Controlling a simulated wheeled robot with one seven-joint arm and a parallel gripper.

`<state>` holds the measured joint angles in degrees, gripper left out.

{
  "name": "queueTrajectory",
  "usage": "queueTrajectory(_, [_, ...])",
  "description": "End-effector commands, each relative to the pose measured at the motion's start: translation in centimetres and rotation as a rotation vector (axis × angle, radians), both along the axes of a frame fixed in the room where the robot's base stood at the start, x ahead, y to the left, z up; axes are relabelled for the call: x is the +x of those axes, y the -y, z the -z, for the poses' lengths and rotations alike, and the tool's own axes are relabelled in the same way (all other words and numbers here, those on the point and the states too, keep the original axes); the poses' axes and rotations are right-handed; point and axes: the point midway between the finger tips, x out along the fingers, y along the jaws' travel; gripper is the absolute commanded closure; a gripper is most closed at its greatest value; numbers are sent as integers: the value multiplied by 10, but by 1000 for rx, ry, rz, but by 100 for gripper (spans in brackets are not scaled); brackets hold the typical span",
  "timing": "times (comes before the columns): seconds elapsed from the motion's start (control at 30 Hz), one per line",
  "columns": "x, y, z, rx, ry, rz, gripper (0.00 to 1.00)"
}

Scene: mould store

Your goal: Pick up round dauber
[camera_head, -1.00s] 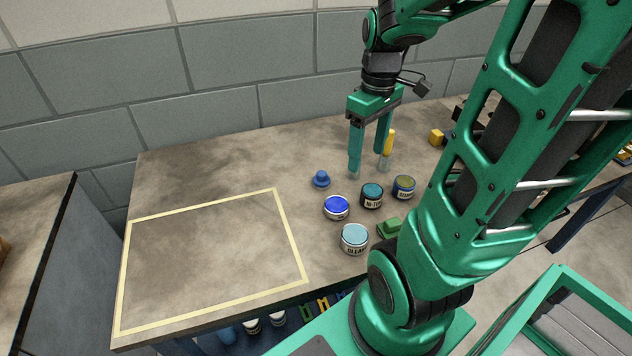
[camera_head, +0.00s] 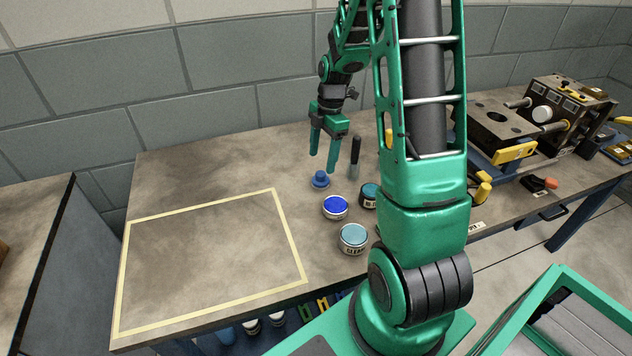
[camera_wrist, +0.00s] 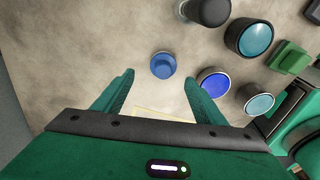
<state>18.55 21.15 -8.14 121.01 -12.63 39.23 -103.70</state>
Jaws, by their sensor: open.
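The small blue round piece with a knob on top, which I take to be the round dauber (camera_head: 320,181), stands upright on the bench near the tape outline's upper right corner. In the wrist view the dauber (camera_wrist: 163,65) lies between and just beyond the fingertips. My gripper (camera_head: 323,161) points down above it, with fingers apart and nothing between them. The wrist view shows the same open gripper (camera_wrist: 159,79). No contact with the dauber shows.
A blue-lidded tin (camera_head: 335,207), a teal jar (camera_head: 370,192) and a larger teal-topped jar (camera_head: 353,237) stand close by on the right. A black-handled brush (camera_head: 355,152) stands behind. A green block (camera_wrist: 290,57) lies further right. The tape-outlined area (camera_head: 210,255) is bare.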

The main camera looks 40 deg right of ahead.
Motion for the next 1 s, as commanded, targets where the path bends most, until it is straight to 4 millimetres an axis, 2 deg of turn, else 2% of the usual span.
queueTrajectory(0.1, [-1,-2,14,0,-2,1,35])
queueTrajectory(0.33, [-1,-4,29,0,-3,2,35])
queueTrajectory(0.6, [-3,-8,64,0,-4,1,35])
queueTrajectory(0.93, [-2,-9,70,-1,-1,2,35])
queueTrajectory(0.97, [-2,-9,70,-1,-1,2,40])
queueTrajectory(1.0, [-2,-9,70,-1,-1,2,49])
